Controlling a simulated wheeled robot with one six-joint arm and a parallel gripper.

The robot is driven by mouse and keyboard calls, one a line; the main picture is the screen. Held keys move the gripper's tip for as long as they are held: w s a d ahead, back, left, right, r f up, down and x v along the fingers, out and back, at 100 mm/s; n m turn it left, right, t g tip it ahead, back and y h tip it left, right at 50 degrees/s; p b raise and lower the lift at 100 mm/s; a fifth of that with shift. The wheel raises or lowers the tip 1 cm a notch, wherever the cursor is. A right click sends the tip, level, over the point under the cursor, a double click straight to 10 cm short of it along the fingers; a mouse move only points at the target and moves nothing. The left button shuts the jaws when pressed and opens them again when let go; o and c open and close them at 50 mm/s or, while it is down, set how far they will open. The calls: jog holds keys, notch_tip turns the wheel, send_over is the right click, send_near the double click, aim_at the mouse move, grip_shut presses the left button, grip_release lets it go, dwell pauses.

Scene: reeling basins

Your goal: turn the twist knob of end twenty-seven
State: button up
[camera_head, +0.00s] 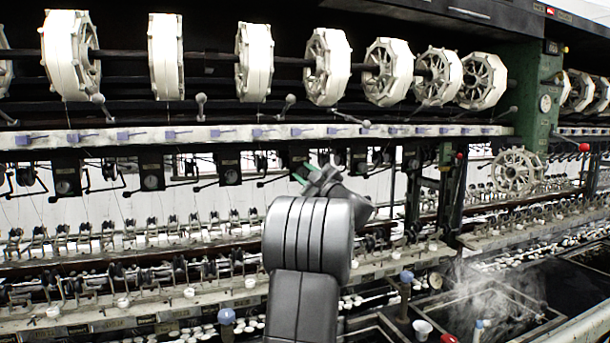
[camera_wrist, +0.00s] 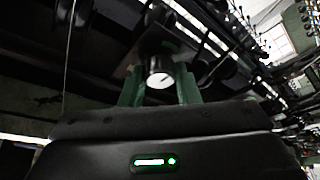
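The twist knob (camera_wrist: 159,76) shows in the wrist view as a small round knob with a pale face and a dark line across it, on a dark box. My gripper (camera_wrist: 160,88) has its two green fingers on either side of the knob, with what looks like a narrow gap at each side. I cannot tell whether either finger touches it. In the head view my gripper (camera_head: 306,174) is raised at the row of black boxes under the pale rail, and my arm and gripper hide this knob. The end number is not readable.
Similar black boxes with round knobs (camera_head: 151,181) hang in a row to the left. White reels (camera_head: 256,62) line the top, above the pale rail (camera_head: 215,134). Steaming basins (camera_head: 490,305) lie at lower right. Thin threads run down around the boxes.

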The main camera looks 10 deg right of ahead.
jog(key=o, duration=0.4)
jog(key=shift+o, duration=0.2)
jog(key=b+v, duration=0.3)
jog(key=v, duration=1.1)
jog(key=shift+w+a, duration=0.1)
jog(key=p+x, duration=0.3)
jog(key=x, duration=1)
jog(key=shift+w+a+r, duration=0.1)
jog(key=shift+w+r, duration=0.1)
jog(key=shift+w, duration=0.1)
jog(key=shift+f, duration=0.1)
